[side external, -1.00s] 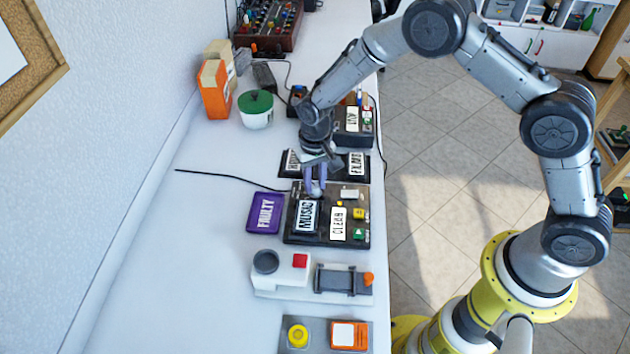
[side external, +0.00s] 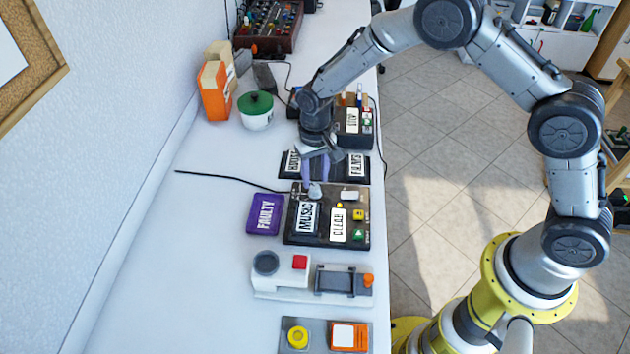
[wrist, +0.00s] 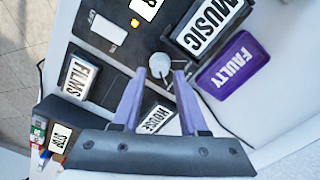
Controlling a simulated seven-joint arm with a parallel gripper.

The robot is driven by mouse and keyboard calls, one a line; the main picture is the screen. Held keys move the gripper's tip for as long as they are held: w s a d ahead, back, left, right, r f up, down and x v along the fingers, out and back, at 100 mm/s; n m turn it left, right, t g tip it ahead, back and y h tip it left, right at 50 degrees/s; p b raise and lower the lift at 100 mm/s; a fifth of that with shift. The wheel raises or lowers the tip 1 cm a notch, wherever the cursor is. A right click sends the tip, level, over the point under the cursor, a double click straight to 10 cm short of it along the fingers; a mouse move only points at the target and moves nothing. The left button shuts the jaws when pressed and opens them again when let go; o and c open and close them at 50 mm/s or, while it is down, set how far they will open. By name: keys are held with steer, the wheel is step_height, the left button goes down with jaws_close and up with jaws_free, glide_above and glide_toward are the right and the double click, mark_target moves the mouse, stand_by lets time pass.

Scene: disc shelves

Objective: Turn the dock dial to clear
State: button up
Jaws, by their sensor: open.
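The dock (side external: 290,236) is a black panel with a MUSIC card (side external: 306,217), a white CLEAR label (side external: 338,225) and small buttons. Its dial (side external: 315,190) is a small pale grey knob at the end of the panel near my gripper; it also shows in the wrist view (wrist: 161,64). I cannot tell which way the dial points. My gripper (side external: 316,180) is open, with two purple fingers just above or beside the dial. In the wrist view the fingertips (wrist: 160,74) lie at either side of the knob's near edge, with nothing between them. Contact cannot be told.
A purple FAULTY tray (side external: 264,214) lies left of the dock. HOUSE (side external: 293,163) and FILMS (side external: 357,166) cards stand behind it. A white and grey device (side external: 280,280) sits in front. A black cable runs left from the dock. The table's left front is clear.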

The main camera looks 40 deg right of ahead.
step_height(320, 180, up, 11)
stand_by(0.3)
step_height(320, 180, up, 11)
steer(key=t, duration=0.2)
glide_above(315, 187)
steer(key=d, duration=0.4)
steer(key=s+d+r+t, duration=0.2)
steer(key=s+d+r, duration=0.2)
steer(key=s+r, duration=0.5)
steer(key=s+d+r+t, duration=0.2)
steer(key=s+d, duration=0.1)
steer(key=s, duration=1)
steer(key=s+f+n, duration=0.3)
steer(key=s+f, duration=0.3)
steer(key=s, duration=0.1)
steer(key=shift+s+d, duration=0.3)
steer(key=shift+s, duration=0.05)
